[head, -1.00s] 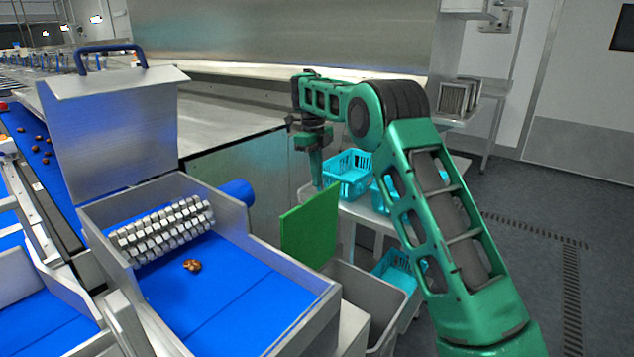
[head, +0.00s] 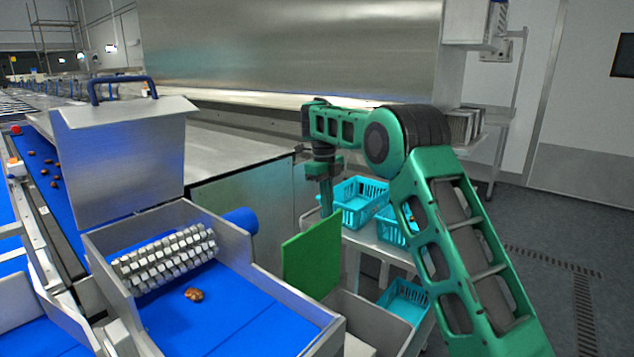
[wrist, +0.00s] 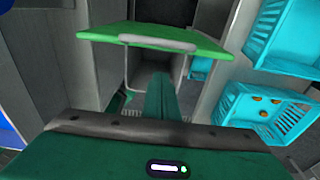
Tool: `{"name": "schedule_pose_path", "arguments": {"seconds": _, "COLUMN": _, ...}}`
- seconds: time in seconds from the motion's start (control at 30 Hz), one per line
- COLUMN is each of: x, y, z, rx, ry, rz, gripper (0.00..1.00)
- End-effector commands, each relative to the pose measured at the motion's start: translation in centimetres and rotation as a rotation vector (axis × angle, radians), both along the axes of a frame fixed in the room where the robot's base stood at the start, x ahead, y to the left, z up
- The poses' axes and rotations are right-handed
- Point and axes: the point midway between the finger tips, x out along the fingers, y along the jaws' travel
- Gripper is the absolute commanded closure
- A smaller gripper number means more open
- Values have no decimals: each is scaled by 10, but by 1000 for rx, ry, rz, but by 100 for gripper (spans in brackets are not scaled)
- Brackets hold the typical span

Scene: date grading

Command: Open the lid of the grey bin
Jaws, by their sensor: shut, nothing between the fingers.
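The grey bin (head: 372,318) stands to the right of the metal sorting machine, partly cut off by the frame's bottom. Its green lid (head: 312,250) is raised, standing steeply up at the bin's far left side. In the wrist view the green lid (wrist: 150,38) spans the top with a pale grip bar on its edge, and the grey bin's open inside (wrist: 150,70) shows below it. My gripper (head: 326,212) points down just beyond the lid, shut and empty. In the wrist view its fingers (wrist: 160,85) are close together. I cannot tell whether they touch the lid.
Teal crates (head: 358,203) stand on a small table behind and right of the bin; another teal crate (head: 405,300) sits lower. The machine's blue belt (head: 230,305) carries one date (head: 194,294). Open floor lies to the right.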

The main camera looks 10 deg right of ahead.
Motion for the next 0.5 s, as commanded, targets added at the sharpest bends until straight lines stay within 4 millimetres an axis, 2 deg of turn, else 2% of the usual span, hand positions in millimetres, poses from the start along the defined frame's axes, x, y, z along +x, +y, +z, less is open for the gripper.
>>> {"name": "schedule_pose_path", "arguments": {"seconds": 0.5, "x": 20, "y": 12, "z": 40, "rx": -1, "ry": -3, "rz": -3, "gripper": 100}}
